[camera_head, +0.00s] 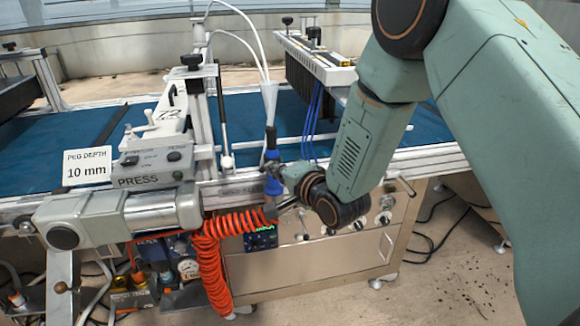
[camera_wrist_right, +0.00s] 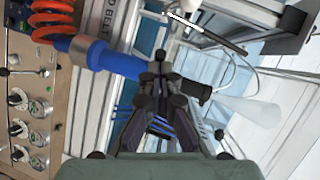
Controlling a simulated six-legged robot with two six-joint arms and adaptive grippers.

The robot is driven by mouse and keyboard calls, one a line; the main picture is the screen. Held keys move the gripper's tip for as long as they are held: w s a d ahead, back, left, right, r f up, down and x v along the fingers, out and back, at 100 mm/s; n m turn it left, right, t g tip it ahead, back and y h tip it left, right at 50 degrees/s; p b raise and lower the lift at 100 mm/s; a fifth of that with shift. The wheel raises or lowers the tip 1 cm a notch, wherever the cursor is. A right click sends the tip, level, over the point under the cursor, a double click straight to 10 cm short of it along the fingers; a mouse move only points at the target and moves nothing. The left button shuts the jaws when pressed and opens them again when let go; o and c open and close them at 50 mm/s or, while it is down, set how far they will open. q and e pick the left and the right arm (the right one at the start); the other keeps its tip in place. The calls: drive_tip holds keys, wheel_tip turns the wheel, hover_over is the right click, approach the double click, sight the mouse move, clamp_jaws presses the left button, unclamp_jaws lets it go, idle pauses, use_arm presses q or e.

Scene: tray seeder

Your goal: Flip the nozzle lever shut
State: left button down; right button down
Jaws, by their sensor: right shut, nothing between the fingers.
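The blue nozzle (camera_head: 272,186) stands upright at the front edge of the conveyor, with a clear cone (camera_head: 269,100) on top. In the right wrist view the blue nozzle (camera_wrist_right: 120,62) lies across the picture, a metal collar and red coil at one end and the cone (camera_wrist_right: 250,109) at the other. My right gripper (camera_head: 286,172) reaches the nozzle from the right. In the wrist view its closed fingertips (camera_wrist_right: 159,68) overlap the nozzle's middle, empty; contact is unclear. I cannot make out the lever's position clearly; the fingers cover part of the nozzle. My left gripper is out of view.
An orange coiled hose (camera_head: 208,262) hangs below the nozzle. The press unit (camera_head: 150,165) and a "10 mm" sign (camera_head: 87,166) stand left. Blue tubes (camera_head: 314,118) hang behind from a white manifold (camera_head: 325,68). The blue belt (camera_head: 245,125) has free room.

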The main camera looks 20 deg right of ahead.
sight(261, 169)
drive_tip(key=shift+w+a+r+p, duration=0.15)
drive_tip(key=shift+a+p, duration=0.15)
drive_tip(key=shift+a, duration=0.3)
drive_tip(key=shift+w+a+p, duration=0.15)
drive_tip(key=shift+a+p, duration=0.1)
drive_tip(key=shift+a, duration=0.35)
drive_tip(key=shift+w+a+p, duration=0.1)
drive_tip(key=shift+w+p, duration=0.2)
drive_tip(key=shift+p, duration=0.05)
drive_tip(key=shift+w+a, duration=0.1)
drive_tip(key=shift+a, duration=0.05)
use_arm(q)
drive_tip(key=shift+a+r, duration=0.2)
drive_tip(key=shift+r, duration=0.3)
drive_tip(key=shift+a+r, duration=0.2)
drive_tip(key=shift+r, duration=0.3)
use_arm(e)
drive_tip(key=shift+a, duration=0.2)
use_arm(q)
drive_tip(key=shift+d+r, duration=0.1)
use_arm(e)
drive_tip(key=shift+d, duration=0.2)
